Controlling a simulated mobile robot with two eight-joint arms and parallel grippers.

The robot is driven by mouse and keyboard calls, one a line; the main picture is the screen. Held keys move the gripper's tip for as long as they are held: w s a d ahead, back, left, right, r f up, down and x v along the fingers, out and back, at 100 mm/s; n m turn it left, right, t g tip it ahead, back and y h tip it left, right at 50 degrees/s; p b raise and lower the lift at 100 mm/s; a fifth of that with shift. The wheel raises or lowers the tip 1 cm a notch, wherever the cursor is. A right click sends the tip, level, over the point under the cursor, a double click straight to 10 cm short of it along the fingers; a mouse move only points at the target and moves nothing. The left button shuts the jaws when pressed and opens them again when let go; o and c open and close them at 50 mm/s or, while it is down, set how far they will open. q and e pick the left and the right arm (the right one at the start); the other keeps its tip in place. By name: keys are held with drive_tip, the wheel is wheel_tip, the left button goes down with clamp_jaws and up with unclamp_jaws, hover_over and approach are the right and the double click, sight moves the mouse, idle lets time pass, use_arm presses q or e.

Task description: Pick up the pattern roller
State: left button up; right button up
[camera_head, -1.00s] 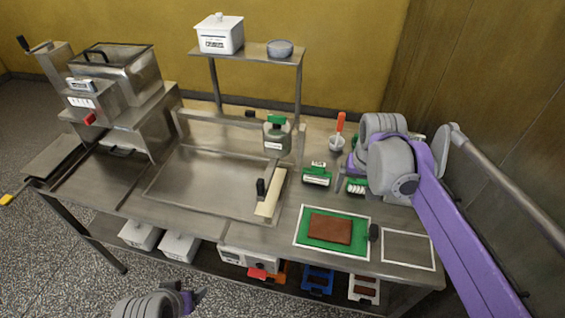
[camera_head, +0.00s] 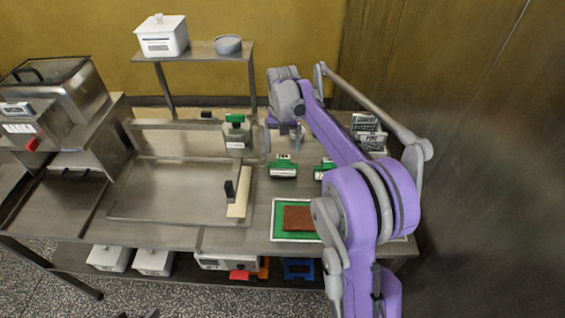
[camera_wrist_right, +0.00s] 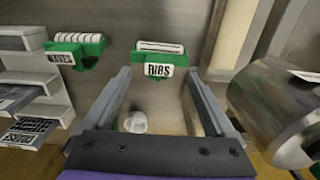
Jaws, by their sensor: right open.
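Two rollers in green holders stand side by side on the steel table. One holder, labelled RIBS (camera_wrist_right: 160,62), lies ahead of my right gripper in the wrist view, beyond and between the fingertips; in the head view it is the left green holder (camera_head: 283,168). The second roller (camera_wrist_right: 75,45), with a ridged white top, is further left in the wrist view; its holder (camera_head: 322,168) is partly behind my arm in the head view. My right gripper (camera_wrist_right: 160,75) is open and empty, apart from both; it also shows in the head view (camera_head: 294,130). Only a sliver of my left gripper (camera_head: 152,313) shows.
A stepped rack of labelled plates (camera_head: 370,130) stands right. A green mat (camera_head: 280,223) with a brown slab lies in front.

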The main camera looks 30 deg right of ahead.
sight(283, 155)
drive_tip(key=f, duration=0.5)
drive_tip(key=shift+w+d, duration=0.25)
drive_tip(key=shift+w, duration=0.05)
clamp_jaws()
